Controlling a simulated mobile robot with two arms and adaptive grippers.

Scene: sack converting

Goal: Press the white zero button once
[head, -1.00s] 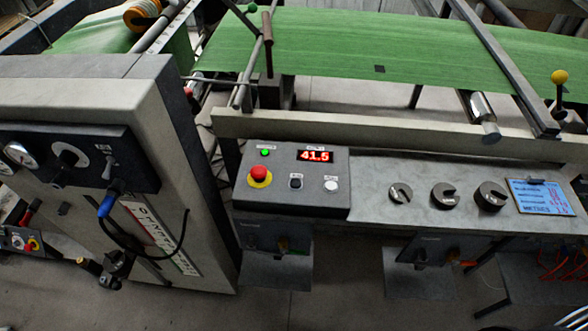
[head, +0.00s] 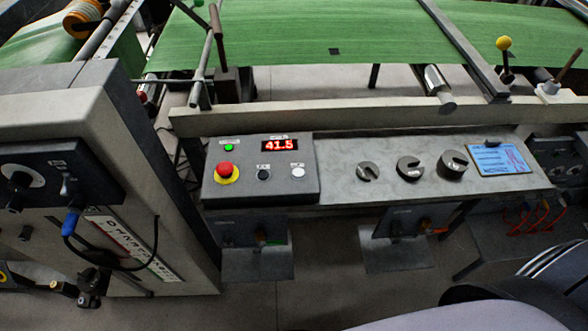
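The white button (head: 298,172) sits at the lower right of a dark grey control box (head: 240,190), with a small label above it. A black button (head: 263,174) is to its left, and a red mushroom button on a yellow ring (head: 227,173) is further left. A red display (head: 280,145) above reads 41.5, and a green lamp (head: 229,147) glows beside it. Nothing touches the white button. Neither of my grippers shows in the head view.
Slotted weights (head: 410,168) and a blue card (head: 499,158) lie on the grey shelf right of the box. A tall grey cabinet (head: 150,180) stands left. A beige rail (head: 350,118) and green web (head: 300,40) run behind. Part of my body fills the lower right.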

